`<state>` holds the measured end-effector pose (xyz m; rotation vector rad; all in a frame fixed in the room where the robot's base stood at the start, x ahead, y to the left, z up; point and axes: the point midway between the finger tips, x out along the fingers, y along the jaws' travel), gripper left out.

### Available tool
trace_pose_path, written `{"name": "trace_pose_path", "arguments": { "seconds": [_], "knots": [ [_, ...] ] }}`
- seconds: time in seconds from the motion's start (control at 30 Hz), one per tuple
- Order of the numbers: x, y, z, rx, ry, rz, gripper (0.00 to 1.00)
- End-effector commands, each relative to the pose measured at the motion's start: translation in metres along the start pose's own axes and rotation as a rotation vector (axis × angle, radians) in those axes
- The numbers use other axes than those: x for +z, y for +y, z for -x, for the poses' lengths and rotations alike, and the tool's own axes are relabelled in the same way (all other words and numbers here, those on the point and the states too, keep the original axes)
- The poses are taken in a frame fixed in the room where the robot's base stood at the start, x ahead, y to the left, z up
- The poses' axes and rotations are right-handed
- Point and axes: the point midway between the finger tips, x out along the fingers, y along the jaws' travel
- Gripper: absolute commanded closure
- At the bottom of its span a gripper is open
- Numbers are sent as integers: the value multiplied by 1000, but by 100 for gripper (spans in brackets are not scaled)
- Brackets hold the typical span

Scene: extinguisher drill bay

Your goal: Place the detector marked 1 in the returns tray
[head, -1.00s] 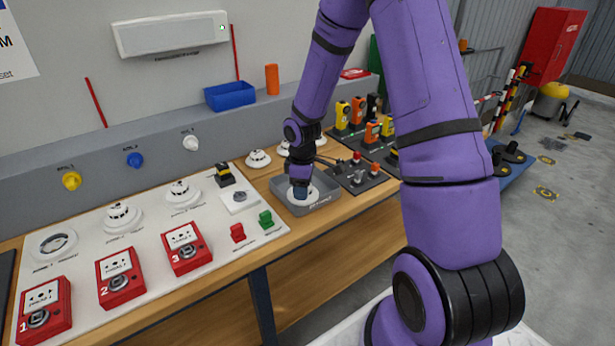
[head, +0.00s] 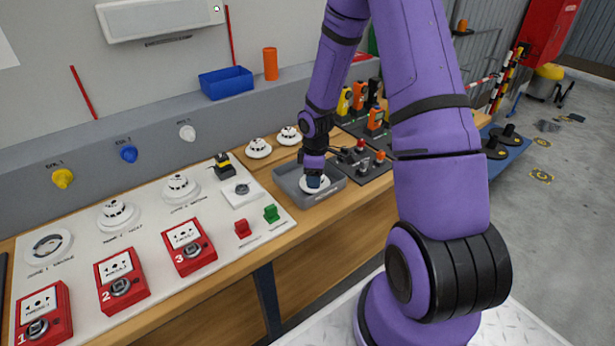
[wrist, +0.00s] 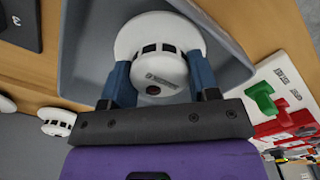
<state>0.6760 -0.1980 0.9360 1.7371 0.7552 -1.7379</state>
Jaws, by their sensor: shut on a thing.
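A round white detector (wrist: 160,45) is between the two blue fingers of my gripper (wrist: 160,80) in the wrist view; its label is too small to read. It also shows in the head view (head: 313,184), low inside the grey returns tray (head: 340,189). My gripper (head: 314,177) points down into the tray and is shut on the detector. I cannot tell whether the detector touches the tray floor. The tray wall (wrist: 225,40) surrounds the detector in the wrist view. An empty round base (head: 48,247) is at the left of the white board.
Two detectors (head: 115,214) (head: 178,188) sit on the white board, and two more (head: 258,148) (head: 288,136) stand behind the tray. Red call points (head: 188,246) line the board's front. A dark panel with small devices (head: 366,160) is right of the tray.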

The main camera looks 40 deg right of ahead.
Motion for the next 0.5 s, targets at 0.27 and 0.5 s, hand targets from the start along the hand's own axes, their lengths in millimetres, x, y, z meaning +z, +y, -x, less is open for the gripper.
{"name": "trace_pose_path", "arguments": {
  "seconds": [0.27,0.5],
  "knots": [
    [3,1,-3,1,0,0,70],
    [2,1,-6,0,0,0,27]
  ]
}}
